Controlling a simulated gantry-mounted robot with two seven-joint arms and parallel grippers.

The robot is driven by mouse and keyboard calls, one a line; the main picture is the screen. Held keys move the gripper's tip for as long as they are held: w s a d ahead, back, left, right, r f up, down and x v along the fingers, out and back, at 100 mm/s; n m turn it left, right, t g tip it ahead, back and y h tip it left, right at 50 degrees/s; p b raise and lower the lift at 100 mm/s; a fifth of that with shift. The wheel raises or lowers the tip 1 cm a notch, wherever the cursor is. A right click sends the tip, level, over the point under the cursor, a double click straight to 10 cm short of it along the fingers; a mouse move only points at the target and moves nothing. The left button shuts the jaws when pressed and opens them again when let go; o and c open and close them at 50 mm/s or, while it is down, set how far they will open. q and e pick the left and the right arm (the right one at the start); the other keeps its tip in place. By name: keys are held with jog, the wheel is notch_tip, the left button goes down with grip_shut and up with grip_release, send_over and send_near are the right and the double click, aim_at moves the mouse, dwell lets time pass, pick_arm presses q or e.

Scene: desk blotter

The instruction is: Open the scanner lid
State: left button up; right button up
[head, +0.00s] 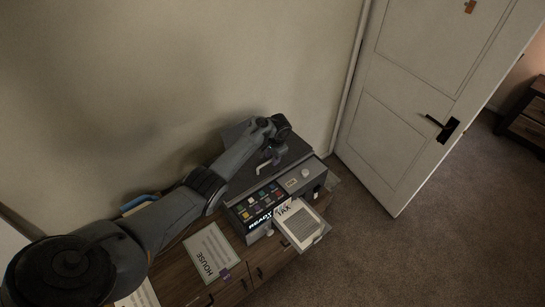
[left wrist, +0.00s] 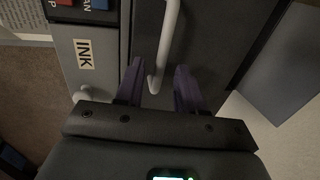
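The scanner (head: 287,188) is a grey machine on a wooden cabinet, with a dark flat lid (head: 297,151) that looks shut. A pale bar handle (head: 263,166) is on the lid; it also shows in the left wrist view (left wrist: 167,40). My left gripper (head: 270,155) is over the lid at the handle. In the left wrist view its two purple fingers (left wrist: 159,78) are spread, with the handle's near end between them and gaps on both sides. My right gripper is in neither view.
The scanner's front has coloured buttons and a lit READY display (head: 260,221). A tray with a TAX paper (head: 301,229) sticks out in front. A HOUSE sheet (head: 211,252) lies on the cabinet (head: 232,293). A wall is behind; a white door (head: 408,120) stands to the right.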

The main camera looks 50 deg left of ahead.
pick_arm(q)
grip_shut()
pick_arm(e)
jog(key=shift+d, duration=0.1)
pick_arm(q)
jog(key=shift+r, duration=0.15)
